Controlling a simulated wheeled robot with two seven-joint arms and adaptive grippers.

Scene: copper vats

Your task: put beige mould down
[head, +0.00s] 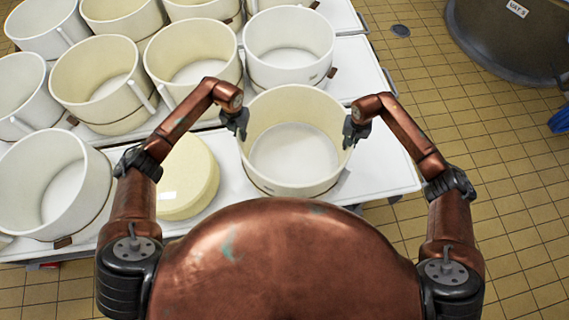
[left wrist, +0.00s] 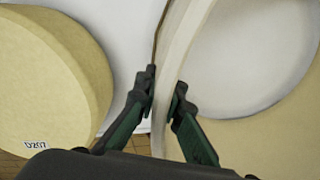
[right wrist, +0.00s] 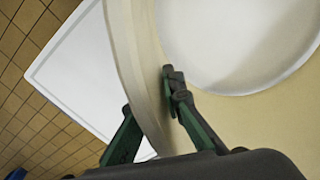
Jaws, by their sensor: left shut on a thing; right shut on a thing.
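The beige mould (head: 293,183) is a round, open, empty tub with a pale floor, upright between my two grippers at the front right of the white table (head: 395,172). My left gripper (head: 238,128) is shut on its left wall, and the left wrist view shows the fingers on both sides of that wall (left wrist: 178,75). My right gripper (head: 350,135) is shut on its right wall; the right wrist view shows the wall (right wrist: 140,75) between the fingers. I cannot tell whether the mould's base touches the table.
A yellow cheese wheel (head: 187,178) lies close to the left of the mould. A white mould (head: 288,48) stands right behind it, with several more moulds to the left and back. A narrow strip of table is free on the right. A dark vat (head: 505,40) stands on the tiled floor at the far right.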

